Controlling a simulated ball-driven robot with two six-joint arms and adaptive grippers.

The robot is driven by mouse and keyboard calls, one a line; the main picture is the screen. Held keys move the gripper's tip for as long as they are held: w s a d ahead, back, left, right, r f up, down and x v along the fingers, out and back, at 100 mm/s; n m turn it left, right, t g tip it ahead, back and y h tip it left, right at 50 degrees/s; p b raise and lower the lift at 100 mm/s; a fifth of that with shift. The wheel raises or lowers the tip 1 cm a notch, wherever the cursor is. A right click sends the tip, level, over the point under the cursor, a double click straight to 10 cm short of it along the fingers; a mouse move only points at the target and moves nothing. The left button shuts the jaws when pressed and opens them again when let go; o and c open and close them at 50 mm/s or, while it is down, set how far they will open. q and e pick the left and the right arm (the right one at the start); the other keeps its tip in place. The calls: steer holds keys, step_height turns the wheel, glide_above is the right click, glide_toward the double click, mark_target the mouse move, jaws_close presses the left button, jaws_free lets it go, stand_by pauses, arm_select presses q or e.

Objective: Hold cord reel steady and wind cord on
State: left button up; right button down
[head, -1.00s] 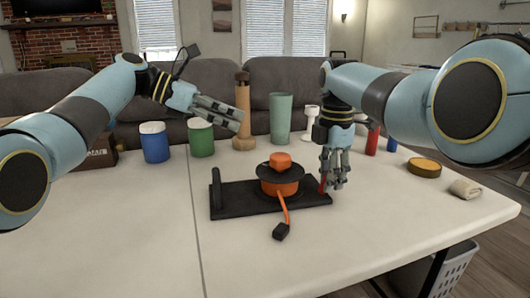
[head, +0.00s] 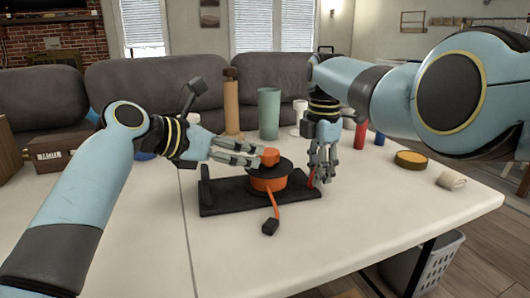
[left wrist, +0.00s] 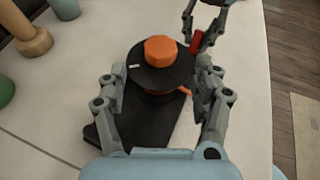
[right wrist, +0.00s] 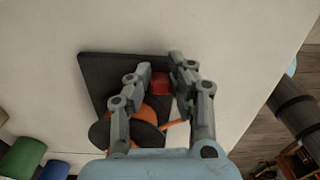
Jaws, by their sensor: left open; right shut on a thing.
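The cord reel has a black base (head: 225,199), an orange drum (head: 266,184), a black top disc (head: 284,168) and an orange knob (head: 270,153). An orange cord (head: 275,208) hangs from the drum to a black plug (head: 270,227) on the table. My left gripper (head: 255,154) is open beside the knob; in the left wrist view its fingers (left wrist: 160,72) spread on both sides of the disc, with the knob between and slightly beyond them. My right gripper (head: 322,180) is shut on the red grip (right wrist: 189,82) at the base's right end.
The front table is clear.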

mark_target(265, 152)
arm_select(q)
steer(key=x, duration=0.7)
steer(key=c, duration=1.2)
